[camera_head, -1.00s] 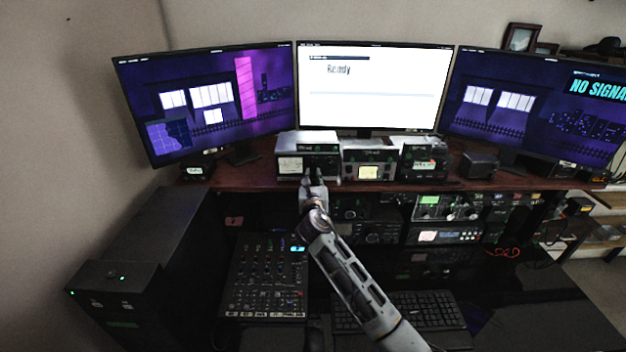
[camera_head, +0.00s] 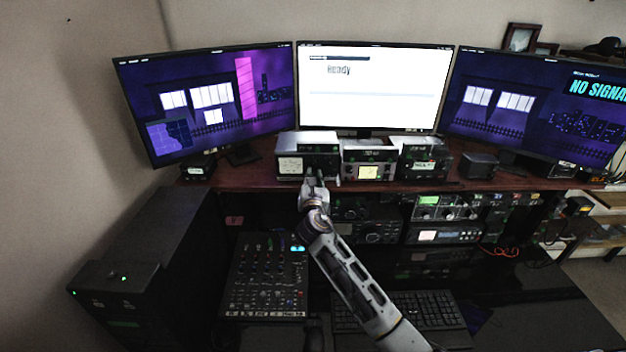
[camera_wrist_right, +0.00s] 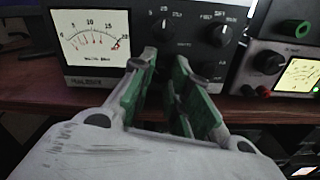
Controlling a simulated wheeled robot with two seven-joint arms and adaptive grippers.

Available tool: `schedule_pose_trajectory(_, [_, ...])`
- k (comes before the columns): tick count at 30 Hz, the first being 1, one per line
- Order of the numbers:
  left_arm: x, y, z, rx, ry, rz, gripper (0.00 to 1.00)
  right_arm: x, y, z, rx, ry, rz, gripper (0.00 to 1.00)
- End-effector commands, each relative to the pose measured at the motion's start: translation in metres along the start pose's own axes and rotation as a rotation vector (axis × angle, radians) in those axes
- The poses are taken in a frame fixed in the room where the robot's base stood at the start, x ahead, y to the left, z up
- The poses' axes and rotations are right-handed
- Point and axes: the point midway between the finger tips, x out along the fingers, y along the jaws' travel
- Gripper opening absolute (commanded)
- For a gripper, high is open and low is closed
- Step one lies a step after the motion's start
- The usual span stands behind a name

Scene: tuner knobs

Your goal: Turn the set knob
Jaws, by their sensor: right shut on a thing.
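The left tuner (camera_head: 321,162) is a grey box with a pale needle meter on its left side, and it stands on the desk below the middle screen. The right wrist view shows its dark front panel (camera_wrist_right: 195,53) with two large black knobs, an upper-left one (camera_wrist_right: 163,30) and an upper-right one (camera_wrist_right: 219,33). My right gripper (camera_head: 314,176) reaches up to this panel. Its green-padded fingers (camera_wrist_right: 166,70) are shut on a small lower knob, mostly hidden between the tips. I cannot read that knob's label. My left gripper is not in view.
A second tuner (camera_head: 368,158) with a lit meter stands close to the right, and a third box (camera_head: 424,160) beyond it. Three screens stand behind. The desk edge (camera_head: 240,182) runs below the tuners, with radios on a shelf under it. A mixer (camera_head: 265,278) lies lower left.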

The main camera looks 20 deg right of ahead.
Motion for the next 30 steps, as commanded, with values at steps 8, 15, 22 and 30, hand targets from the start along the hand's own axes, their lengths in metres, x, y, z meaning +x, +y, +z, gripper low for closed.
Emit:
schedule_pose_trajectory(8, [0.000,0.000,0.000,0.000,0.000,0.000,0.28,0.000,0.000,-0.001,-0.001,0.001,-0.001,0.37])
schedule_pose_trajectory(15, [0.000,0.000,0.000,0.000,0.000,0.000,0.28,0.000,0.000,0.000,-0.001,0.001,0.000,0.40])
schedule_pose_trajectory(22, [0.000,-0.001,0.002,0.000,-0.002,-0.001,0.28,-0.002,0.000,0.000,-0.002,0.000,0.000,0.40])
schedule_pose_trajectory(30, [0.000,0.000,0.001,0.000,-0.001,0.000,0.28,-0.019,0.000,-0.001,-0.002,0.001,0.000,0.40])
